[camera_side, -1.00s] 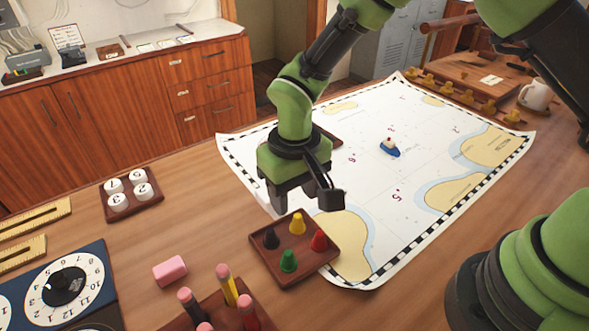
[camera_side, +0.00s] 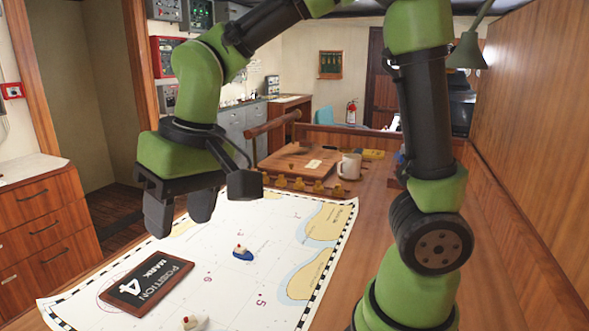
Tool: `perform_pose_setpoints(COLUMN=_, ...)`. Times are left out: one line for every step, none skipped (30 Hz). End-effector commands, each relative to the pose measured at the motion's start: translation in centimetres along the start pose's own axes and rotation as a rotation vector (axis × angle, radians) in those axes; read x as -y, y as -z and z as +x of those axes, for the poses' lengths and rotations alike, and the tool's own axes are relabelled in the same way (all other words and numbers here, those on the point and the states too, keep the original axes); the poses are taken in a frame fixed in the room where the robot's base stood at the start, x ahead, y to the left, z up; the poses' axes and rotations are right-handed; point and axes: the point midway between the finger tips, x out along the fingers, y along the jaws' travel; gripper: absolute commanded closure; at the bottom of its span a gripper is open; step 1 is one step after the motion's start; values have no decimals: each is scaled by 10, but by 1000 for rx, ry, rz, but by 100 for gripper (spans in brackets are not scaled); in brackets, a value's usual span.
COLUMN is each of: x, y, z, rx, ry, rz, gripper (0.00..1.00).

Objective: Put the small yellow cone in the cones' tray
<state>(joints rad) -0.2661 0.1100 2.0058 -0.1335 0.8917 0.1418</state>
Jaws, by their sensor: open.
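My gripper (camera_side: 180,212) hangs above the far left edge of the chart, fingers pointing down, open and with nothing seen between them. Neither the small yellow cone nor the cones' tray is in the view now. The near part of the desk lies outside the picture.
A white chart (camera_side: 250,290) covers the desk. On it are a dark "POSITION 4 MARK" plaque (camera_side: 147,282), a blue toy boat (camera_side: 243,254) and a whitish object cut by the bottom edge. Brass pieces (camera_side: 318,187) and a white mug (camera_side: 349,166) stand behind.

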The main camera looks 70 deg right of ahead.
Motion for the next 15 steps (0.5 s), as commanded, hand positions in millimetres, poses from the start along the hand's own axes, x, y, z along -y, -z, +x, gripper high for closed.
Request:
perform_pose_setpoints(x=-10, y=-7, z=-20, rx=-47, ry=23, rz=26, gripper=50)
perform_pose_setpoints(x=-16, y=-13, z=-30, rx=-71, ry=35, rz=38, gripper=50)
perform_pose_setpoints(x=-23, y=-21, z=-42, rx=-103, ry=50, rz=54, gripper=50)
perform_pose_setpoints(x=-28, y=-27, z=-49, rx=-127, ry=61, rz=66, gripper=50)
perform_pose_setpoints(x=-33, y=-34, z=-56, rx=-151, ry=72, rz=76, gripper=50)
perform_pose_setpoints(x=-39, y=-43, z=-64, rx=-183, ry=84, rz=91, gripper=50)
perform_pose_setpoints(x=-44, y=-50, z=-70, rx=-207, ry=93, rz=100, gripper=50)
perform_pose_setpoints(x=-47, y=-56, z=-74, rx=-228, ry=101, rz=109, gripper=50)
perform_pose_setpoints(x=-52, y=-65, z=-78, rx=-256, ry=111, rz=120, gripper=50)
perform_pose_setpoints(x=-55, y=-71, z=-81, rx=-275, ry=116, rz=127, gripper=50)
perform_pose_setpoints(x=-57, y=-76, z=-82, rx=-292, ry=121, rz=133, gripper=50)
perform_pose_setpoints(x=-60, y=-82, z=-84, rx=-312, ry=127, rz=139, gripper=50)
perform_pose_setpoints(x=-62, y=-86, z=-85, rx=-325, ry=132, rz=144, gripper=50)
perform_pose_setpoints(x=-63, y=-90, z=-86, rx=-337, ry=135, rz=148, gripper=50)
perform_pose_setpoints(x=-64, y=-93, z=-86, rx=-348, ry=138, rz=151, gripper=50)
